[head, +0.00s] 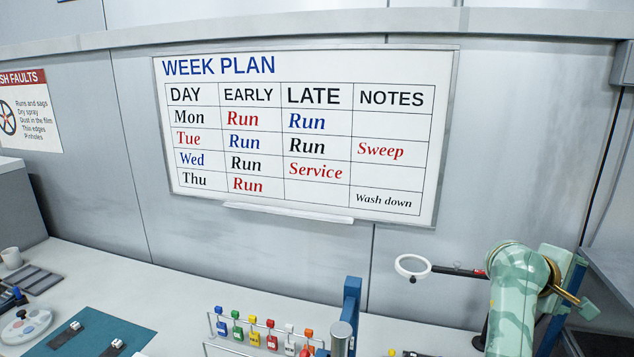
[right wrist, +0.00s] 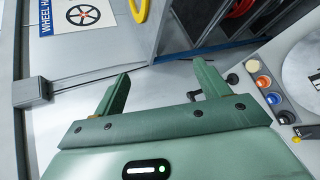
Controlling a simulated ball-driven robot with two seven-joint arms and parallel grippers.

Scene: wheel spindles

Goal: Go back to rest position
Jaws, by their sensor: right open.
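My right gripper (right wrist: 161,70) is open in the right wrist view, with two green fingers spread wide and nothing between them. It points toward a dark-shelved unit and a wall, clear of anything I can see it touch. In the head view my pale green right arm (head: 515,300) rises at the lower right, and its gripper's fingers cannot be made out there. My left gripper and arm are not in view.
The pale bench (head: 240,285) bears a rack of several coloured tags (head: 253,332), a blue post (head: 352,300), a teal mat (head: 125,335) and a ring magnifier (head: 412,267) close to my right arm. A tray of coloured cups (right wrist: 266,82) shows in the wrist view.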

